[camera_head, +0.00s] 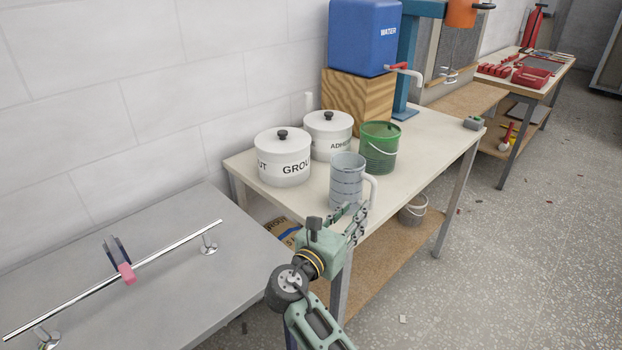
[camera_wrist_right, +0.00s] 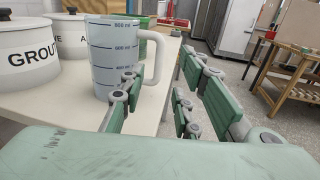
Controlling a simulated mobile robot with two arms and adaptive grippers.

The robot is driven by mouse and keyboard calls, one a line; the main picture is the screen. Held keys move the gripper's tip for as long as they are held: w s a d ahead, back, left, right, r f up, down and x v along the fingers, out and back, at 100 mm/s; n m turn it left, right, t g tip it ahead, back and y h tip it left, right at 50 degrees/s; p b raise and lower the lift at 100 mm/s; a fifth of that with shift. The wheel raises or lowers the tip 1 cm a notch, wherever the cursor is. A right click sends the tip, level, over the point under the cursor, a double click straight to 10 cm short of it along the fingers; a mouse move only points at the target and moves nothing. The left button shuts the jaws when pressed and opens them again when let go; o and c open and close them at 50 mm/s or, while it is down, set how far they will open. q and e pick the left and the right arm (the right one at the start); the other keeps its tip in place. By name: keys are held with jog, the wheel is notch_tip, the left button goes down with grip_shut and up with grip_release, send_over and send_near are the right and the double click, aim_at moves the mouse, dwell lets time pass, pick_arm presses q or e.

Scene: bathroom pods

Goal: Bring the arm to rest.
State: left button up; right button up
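My right gripper (camera_head: 352,216) is in front of the worktable's near edge, close to a grey measuring mug (camera_head: 346,180) with a white handle. The mug stands upright on the table. In the right wrist view my right gripper (camera_wrist_right: 160,95) has its fingers spread apart with nothing between them. The mug (camera_wrist_right: 115,55) is just beyond the left finger there, its handle toward the gap. I cannot tell whether finger and mug touch. My left gripper is in neither view.
The worktable (camera_head: 425,150) also bears two white pots, GROUT (camera_head: 282,165) and one partly reading ADH (camera_head: 328,143), a green bucket (camera_head: 379,155) and a blue water tank (camera_head: 362,40) on a wooden block. A grey table (camera_head: 130,300) at left holds a metal rail (camera_head: 165,255). Floor at right is largely clear.

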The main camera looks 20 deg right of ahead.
jog(key=s+f+m+g+y, duration=0.3)
jog(key=s+f+m+y, duration=0.4)
jog(key=s+f+m, duration=0.7)
jog(key=s+a+f+m+g+y, duration=0.2)
jog(key=s+a+f+m+y, duration=0.15)
jog(key=s+a, duration=0.35)
jog(key=s+a+f+m+g+y, duration=0.15)
jog(key=s+a+m+y, duration=0.3)
jog(key=s, duration=0.55)
notch_tip(320, 180, down, 25)
jog(key=s+d+f+g, duration=0.1)
jog(key=s+f, duration=0.8)
jog(key=s+d+f+g, duration=0.1)
jog(key=s+d+f, duration=0.1)
jog(key=s+f, duration=0.7)
jog(key=shift+s+d, duration=0.25)
jog(key=shift+d, duration=0.05)
